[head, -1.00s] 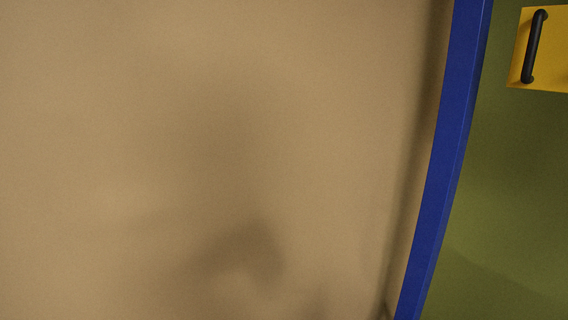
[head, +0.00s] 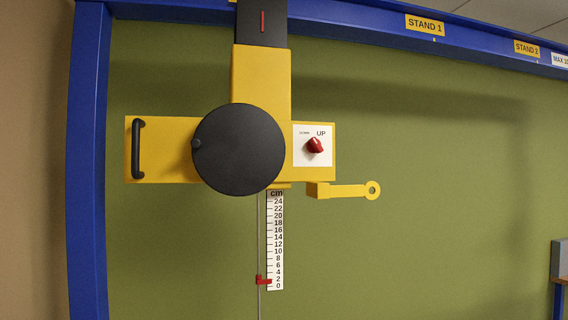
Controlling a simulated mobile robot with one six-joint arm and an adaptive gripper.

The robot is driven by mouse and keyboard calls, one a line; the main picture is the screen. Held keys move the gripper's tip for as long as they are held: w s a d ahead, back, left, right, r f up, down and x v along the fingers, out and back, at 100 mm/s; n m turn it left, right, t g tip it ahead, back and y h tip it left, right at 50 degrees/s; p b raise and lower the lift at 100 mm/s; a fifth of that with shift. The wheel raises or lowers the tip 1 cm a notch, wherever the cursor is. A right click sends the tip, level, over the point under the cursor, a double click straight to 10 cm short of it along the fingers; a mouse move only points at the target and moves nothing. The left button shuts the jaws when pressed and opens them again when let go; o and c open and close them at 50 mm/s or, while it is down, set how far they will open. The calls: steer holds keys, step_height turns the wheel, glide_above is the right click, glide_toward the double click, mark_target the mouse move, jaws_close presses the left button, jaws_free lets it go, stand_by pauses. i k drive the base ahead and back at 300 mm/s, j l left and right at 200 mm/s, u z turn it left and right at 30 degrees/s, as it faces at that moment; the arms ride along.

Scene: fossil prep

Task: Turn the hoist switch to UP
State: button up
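The hoist switch is a red knob (head: 315,146) on a white plate (head: 299,155) at the right end of the hoist's yellow crossbar (head: 160,165). The plate reads UP at its upper right, with a smaller label to the left that is hard to read. The knob looks tilted, but I cannot tell surely which label it points to. A black round wheel or drum (head: 240,160) sits left of the plate. My gripper is not in view.
A black handle (head: 138,148) is at the crossbar's left end. A yellow arm with a ring (head: 350,190) juts right below the plate. A cm scale (head: 276,245) hangs below, its red pointer (head: 262,280) near 2. Blue frame posts (head: 88,170) stand left.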

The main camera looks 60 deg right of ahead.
mark_target(314, 144)
steer(key=k+z, duration=0.1)
steer(key=z, duration=1.3)
